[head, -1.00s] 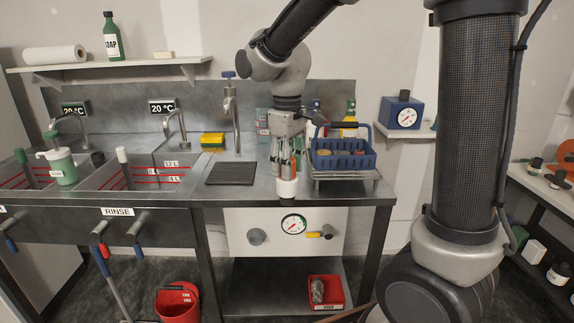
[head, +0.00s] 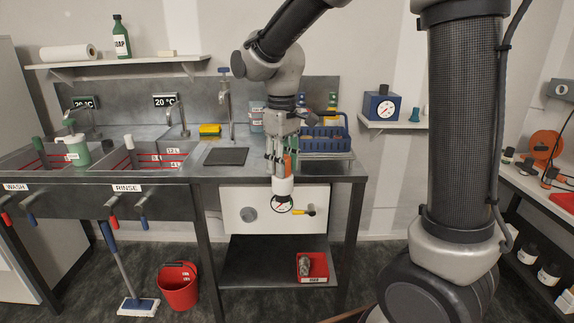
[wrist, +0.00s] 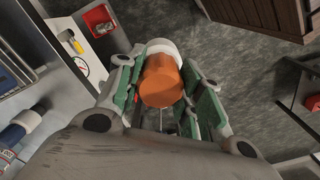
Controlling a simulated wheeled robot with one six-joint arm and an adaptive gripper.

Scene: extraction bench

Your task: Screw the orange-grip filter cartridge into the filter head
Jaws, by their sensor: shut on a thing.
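The filter cartridge has an orange grip (wrist: 161,82) and a white body (head: 283,187). My gripper (head: 281,160) is shut on it, with the green-padded fingers on both sides of the orange grip in the wrist view. The cartridge hangs nearly upright, white end down, in front of the bench edge. In the head view it overlaps the top of a dial gauge (head: 284,209) on the white panel (head: 235,198). I cannot pick out the filter head for certain in either view.
The panel carries a grey knob (head: 249,214) and a yellow-handled valve (head: 304,212). A blue rack (head: 326,144) stands on the bench behind my gripper. A red bin (head: 313,265) sits on the lower shelf; a red bucket (head: 178,286) and mop (head: 138,304) are on the floor.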

